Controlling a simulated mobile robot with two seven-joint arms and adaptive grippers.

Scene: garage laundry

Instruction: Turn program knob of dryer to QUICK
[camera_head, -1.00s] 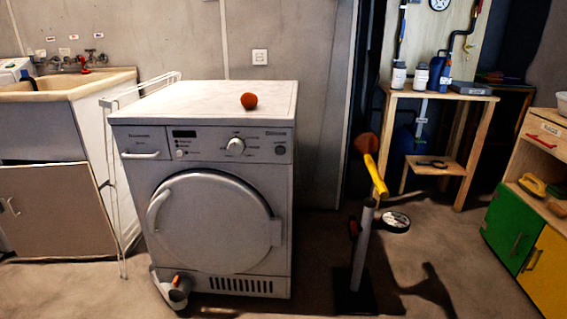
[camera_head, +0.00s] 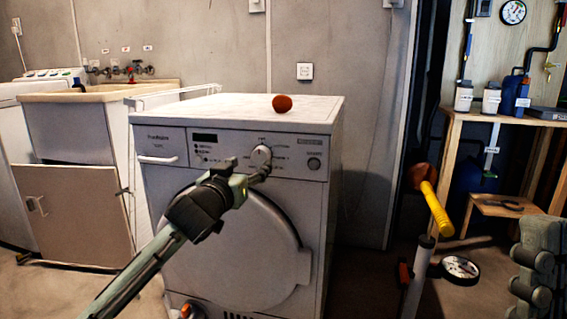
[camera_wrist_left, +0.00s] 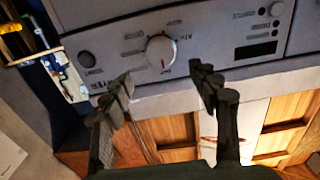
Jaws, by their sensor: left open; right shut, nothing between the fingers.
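The dryer (camera_head: 237,262) is white, with a control panel along its top front. Its round white program knob (camera_head: 262,156) sits right of the middle of the panel, with small printed labels around it, too blurred to read. My left gripper (camera_head: 247,168) is open in front of the panel, just below and left of the knob. In the left wrist view, the knob (camera_wrist_left: 160,50) shows a red mark and lies ahead between the two spread fingertips (camera_wrist_left: 161,75); I see no contact. My right gripper (camera_head: 533,268) is shut and empty at the right edge, away from the dryer.
An orange-brown ball (camera_head: 282,104) lies on the dryer top. A sink cabinet (camera_head: 72,215) stands to the left.

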